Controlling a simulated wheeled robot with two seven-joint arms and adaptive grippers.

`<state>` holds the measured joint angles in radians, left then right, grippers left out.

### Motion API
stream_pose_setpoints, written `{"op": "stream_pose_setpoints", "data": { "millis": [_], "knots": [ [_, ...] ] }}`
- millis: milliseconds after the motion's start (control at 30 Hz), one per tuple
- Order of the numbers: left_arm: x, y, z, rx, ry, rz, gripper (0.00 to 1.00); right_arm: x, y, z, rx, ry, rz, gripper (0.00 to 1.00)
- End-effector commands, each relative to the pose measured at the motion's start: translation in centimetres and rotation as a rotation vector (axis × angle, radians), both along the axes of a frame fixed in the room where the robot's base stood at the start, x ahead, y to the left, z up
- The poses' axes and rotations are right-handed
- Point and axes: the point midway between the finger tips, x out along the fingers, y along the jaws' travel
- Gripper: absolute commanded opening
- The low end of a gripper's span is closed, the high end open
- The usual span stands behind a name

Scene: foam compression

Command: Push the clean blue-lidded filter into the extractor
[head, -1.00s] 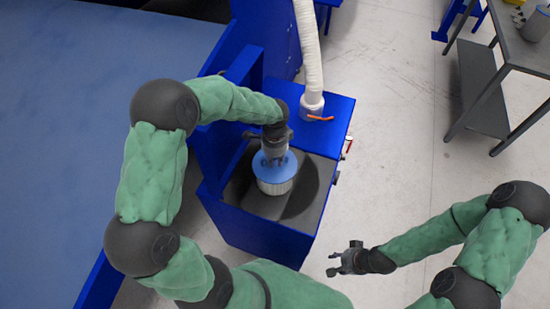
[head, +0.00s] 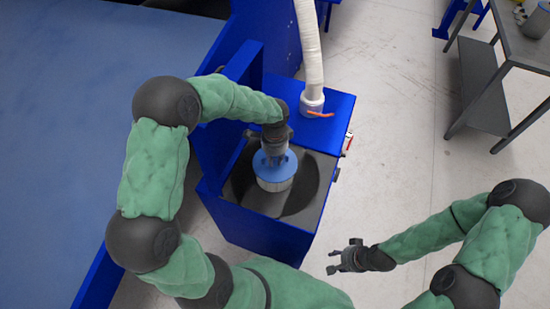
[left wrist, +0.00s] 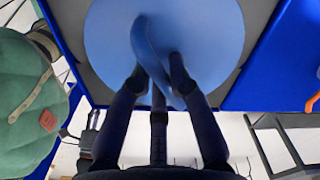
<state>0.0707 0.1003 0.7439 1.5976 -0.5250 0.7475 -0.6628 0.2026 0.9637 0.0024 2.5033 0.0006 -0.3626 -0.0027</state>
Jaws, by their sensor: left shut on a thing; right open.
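The filter (head: 275,181) has a round blue lid (head: 265,161) and a pale ribbed body, and it is upright. It is over the round dark opening of the blue extractor (head: 262,229); how deep it sits is hard to tell. My left gripper (head: 274,157) points down and is shut on the lid's raised handle. In the left wrist view the fingers close on the curved blue handle (left wrist: 150,50), and the lid (left wrist: 100,35) hides most of the extractor top. My right gripper (head: 345,258) is open and empty, apart from the extractor at its lower right.
A white hose (head: 309,50) joins the extractor's back part next to an orange lever (head: 321,114). A blue frame stands left of the extractor, beside a large blue surface (head: 80,120). A grey table (head: 520,50) is at the upper right. Clear floor lies right of the extractor.

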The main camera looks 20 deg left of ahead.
Motion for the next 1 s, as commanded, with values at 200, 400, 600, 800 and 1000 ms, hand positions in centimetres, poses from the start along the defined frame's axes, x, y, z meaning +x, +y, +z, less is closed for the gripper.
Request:
{"op": "stream_pose_setpoints", "data": {
  "millis": [200, 400, 600, 800, 1000],
  "knots": [
    [0.0, 0.0, -0.3, 0.000, -0.001, 0.000, 0.00, 0.0, 0.0, -0.3, 0.000, 0.000, 0.000, 0.43],
    [0.0, 0.0, -1.6, 0.001, -0.001, 0.001, 0.00, 0.0, 0.0, -1.1, 0.000, 0.000, 0.000, 0.43],
    [0.0, 0.0, -2.9, 0.000, -0.001, 0.001, 0.00, 0.0, 0.0, -2.0, 0.000, 0.000, 0.000, 0.43],
    [0.0, 0.0, -4.2, 0.000, -0.001, 0.001, 0.00, 0.0, 0.0, -2.8, 0.000, 0.000, 0.000, 0.43],
    [0.0, 0.0, -5.5, 0.001, -0.001, 0.000, 0.00, 0.0, 0.0, -3.7, 0.000, 0.000, 0.000, 0.43]
  ]
}}
